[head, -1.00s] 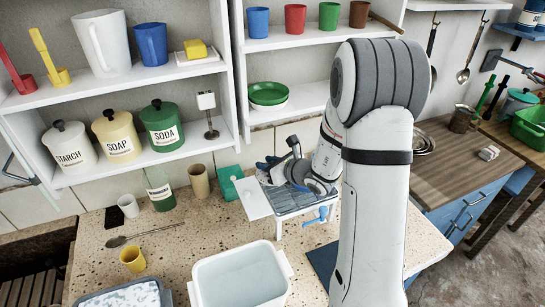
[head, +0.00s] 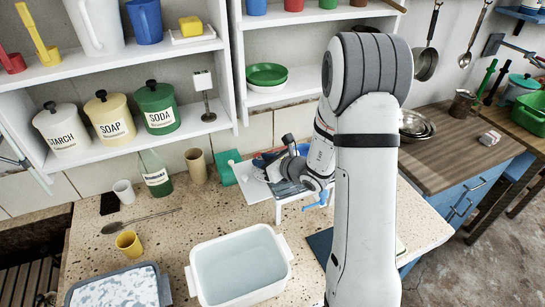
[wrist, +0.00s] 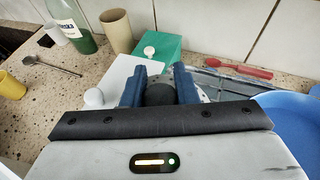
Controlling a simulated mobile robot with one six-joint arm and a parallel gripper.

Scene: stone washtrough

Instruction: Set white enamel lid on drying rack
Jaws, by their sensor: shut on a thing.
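My gripper (wrist: 158,86) has its blue fingers closed around a dark round knob (wrist: 160,94) in the wrist view. The knob appears to belong to the white enamel lid, which is mostly hidden behind the gripper; only a pale bit shows beside the right finger. The drying rack (wrist: 232,76) shows thin bars to the right of the fingers. In the head view my gripper (head: 290,165) is low over the rack at the back of the speckled counter, and my arm partly hides both. I cannot tell whether the lid touches the rack.
A white flat board (head: 254,190) and a green box (head: 225,168) stand left of the gripper. A white water-filled basin (head: 240,268) is in front. A green bottle (head: 154,174) and tan cup (head: 196,166) are farther left. Shelves (head: 205,128) overhang the counter's back.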

